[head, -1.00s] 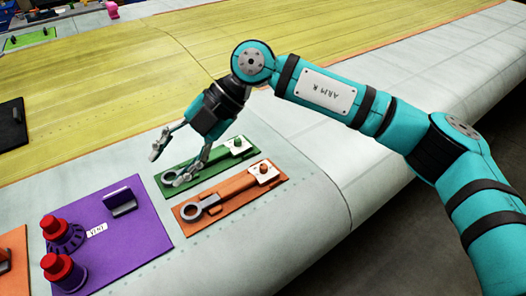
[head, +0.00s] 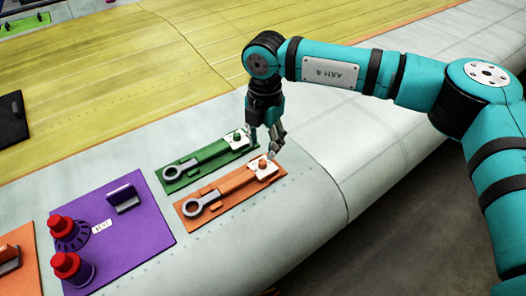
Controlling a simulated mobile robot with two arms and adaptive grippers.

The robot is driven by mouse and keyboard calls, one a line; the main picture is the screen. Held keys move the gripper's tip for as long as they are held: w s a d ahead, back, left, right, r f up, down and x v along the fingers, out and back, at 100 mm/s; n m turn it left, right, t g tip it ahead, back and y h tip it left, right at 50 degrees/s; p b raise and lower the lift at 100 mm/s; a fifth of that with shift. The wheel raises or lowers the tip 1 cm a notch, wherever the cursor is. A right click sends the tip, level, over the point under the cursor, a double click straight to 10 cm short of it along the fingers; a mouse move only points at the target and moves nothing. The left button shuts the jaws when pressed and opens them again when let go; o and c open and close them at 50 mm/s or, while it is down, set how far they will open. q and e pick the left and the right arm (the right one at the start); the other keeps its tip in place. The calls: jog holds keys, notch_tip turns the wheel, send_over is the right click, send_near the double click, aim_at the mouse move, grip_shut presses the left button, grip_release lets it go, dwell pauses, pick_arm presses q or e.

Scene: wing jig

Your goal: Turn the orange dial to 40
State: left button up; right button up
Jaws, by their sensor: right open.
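The orange dial (head: 262,163) is a small round orange knob on a white square face at the right end of an orange plate (head: 222,204). The markings on the face are too small to read. My right gripper (head: 263,148) points down over the right ends of the green and orange plates, with its fingers apart and nothing between them. One fingertip is close to the orange dial; I cannot tell whether it touches. My left gripper is out of view.
A green plate (head: 200,174) with a grey ring-ended wrench and a green knob (head: 238,136) lies just behind. The pale wing surface (head: 310,212) is clear to the right.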

aim_at(263, 161)
notch_tip(263, 161, down, 5)
jog(key=shift+a+f+p, duration=0.1)
jog(key=shift+p, duration=0.75)
jog(key=shift+f, duration=0.5)
jog(key=shift+c, duration=0.3)
grip_shut()
